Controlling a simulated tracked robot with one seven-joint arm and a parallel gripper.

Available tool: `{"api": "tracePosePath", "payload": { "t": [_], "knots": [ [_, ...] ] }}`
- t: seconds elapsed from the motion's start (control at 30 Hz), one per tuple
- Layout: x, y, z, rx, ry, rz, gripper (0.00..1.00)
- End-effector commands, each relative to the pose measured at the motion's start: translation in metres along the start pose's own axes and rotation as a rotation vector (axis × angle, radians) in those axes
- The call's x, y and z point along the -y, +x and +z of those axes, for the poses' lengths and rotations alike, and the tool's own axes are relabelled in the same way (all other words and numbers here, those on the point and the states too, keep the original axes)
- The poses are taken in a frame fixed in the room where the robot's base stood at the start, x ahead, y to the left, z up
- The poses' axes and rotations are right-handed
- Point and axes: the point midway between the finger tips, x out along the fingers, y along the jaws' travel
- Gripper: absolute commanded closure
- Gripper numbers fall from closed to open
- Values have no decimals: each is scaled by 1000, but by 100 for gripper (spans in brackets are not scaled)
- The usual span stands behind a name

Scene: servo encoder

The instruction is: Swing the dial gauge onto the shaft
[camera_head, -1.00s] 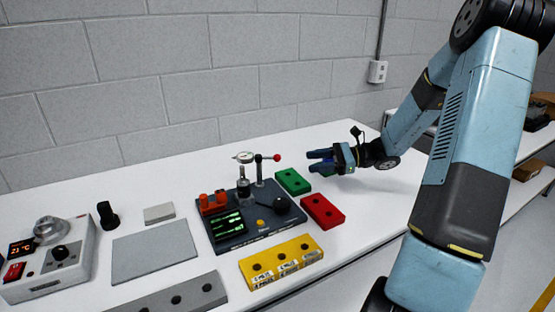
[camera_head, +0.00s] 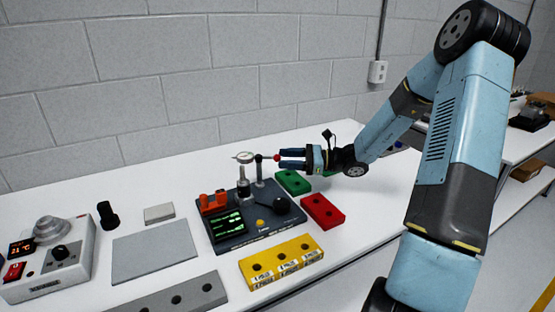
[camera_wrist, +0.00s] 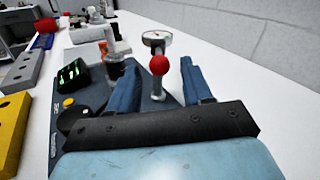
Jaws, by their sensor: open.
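The dial gauge (camera_head: 244,157) with its round white face sits on an arm above the servo test station (camera_head: 245,236). A red ball knob (camera_head: 277,157) ends the arm on the right side of a post. The shaft (camera_head: 243,188) stands under or close to the gauge; I cannot tell if they touch. My gripper (camera_head: 292,158) is open, with blue fingers pointing left at the red knob. In the wrist view the red knob (camera_wrist: 159,65) is between and slightly beyond the open fingers, with the gauge (camera_wrist: 156,40) behind it.
A green block (camera_head: 293,182) and a red block (camera_head: 322,211) lie right of the station, below my gripper. A yellow block (camera_head: 281,262) lies in front. A grey plate (camera_head: 153,252) and a heater-like box (camera_head: 48,262) are at left. The wall stands behind.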

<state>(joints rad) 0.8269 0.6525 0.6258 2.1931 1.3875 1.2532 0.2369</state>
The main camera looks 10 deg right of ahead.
Motion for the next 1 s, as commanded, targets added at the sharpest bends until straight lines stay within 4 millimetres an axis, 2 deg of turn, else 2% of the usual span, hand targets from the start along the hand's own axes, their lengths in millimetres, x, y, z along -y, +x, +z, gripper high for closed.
{"api": "tracePosePath", "payload": {
  "t": [0.1, 0.23, 0.63, 1.0],
  "knots": [
    [0, 16, 0, 1, 1, 1, 50],
    [0, 28, 0, 1, 1, 0, 50],
    [0, 33, 0, 0, 0, -1, 50],
    [0, 33, 0, 0, 0, -1, 85]
  ]
}}
